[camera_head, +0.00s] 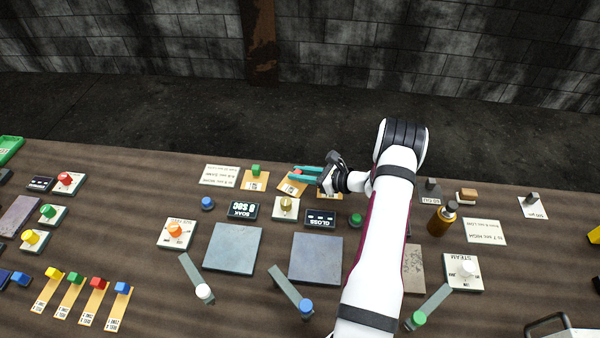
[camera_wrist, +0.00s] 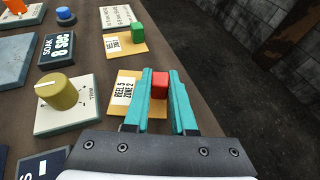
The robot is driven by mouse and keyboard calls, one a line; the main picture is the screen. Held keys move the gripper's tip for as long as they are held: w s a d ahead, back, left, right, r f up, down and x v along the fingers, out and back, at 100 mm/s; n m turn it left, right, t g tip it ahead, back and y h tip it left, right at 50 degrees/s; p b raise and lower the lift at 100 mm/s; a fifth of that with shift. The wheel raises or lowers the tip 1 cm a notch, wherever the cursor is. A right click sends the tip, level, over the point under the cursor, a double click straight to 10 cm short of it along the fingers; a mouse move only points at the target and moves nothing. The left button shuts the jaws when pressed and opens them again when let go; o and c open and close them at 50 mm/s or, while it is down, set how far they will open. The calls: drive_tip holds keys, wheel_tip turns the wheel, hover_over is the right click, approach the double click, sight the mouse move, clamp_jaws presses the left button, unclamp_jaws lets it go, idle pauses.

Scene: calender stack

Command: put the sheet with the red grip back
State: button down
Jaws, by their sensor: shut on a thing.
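The sheet with the red grip (camera_wrist: 122,88) is a small orange-yellow plate with a white label reading "REEL 5 ZONE 2" and a red block (camera_wrist: 160,84) on it. My gripper (camera_wrist: 160,82) has its teal fingers shut on the red block, one on each side. In the head view, the sheet (camera_head: 288,189) is at the far edge of the table, turned at an angle, and my gripper (camera_head: 298,173) reaches it from the right. I cannot tell whether the sheet touches the table. The fingers hide part of it.
A sheet with a green grip (camera_head: 255,183) lies just left. Another orange sheet (camera_head: 328,195) shows partly under my gripper. A yellow-knob dial (camera_head: 286,207) and GLOSS display (camera_head: 320,219) stand nearer. Several colored-grip sheets lie at front left, including another red-grip one (camera_head: 92,301).

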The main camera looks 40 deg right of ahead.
drive_tip(key=c, duration=0.7)
unclamp_jaws()
drive_tip(key=shift+f, duration=0.1)
drive_tip(key=shift+c, duration=0.2)
